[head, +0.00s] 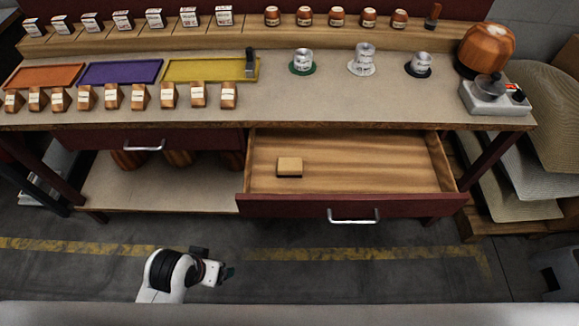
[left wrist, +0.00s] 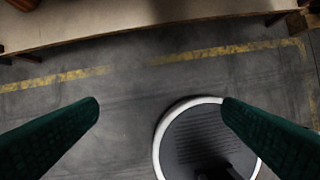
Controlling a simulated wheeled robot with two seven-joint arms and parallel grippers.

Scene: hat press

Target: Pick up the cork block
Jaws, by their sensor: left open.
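The cork block (head: 289,167) is a small tan block lying flat in the open drawer (head: 400,180), in its left part. The drawer is pulled out from under the workbench, with a dark red front and a silver handle (head: 353,217). My left gripper (head: 229,271) is low in front of the bench, below and left of the drawer, well apart from the block. In the left wrist view my left gripper (left wrist: 161,104) has its two green fingers spread wide with nothing between them. My right gripper is not in view.
The bench top (head: 330,100) overhangs the drawer's back. It carries coloured trays (head: 120,73), rows of labelled blocks, small canisters (head: 302,61) and a copper-coloured pot (head: 486,48). A closed drawer (head: 140,139) is at left. The floor in front is clear.

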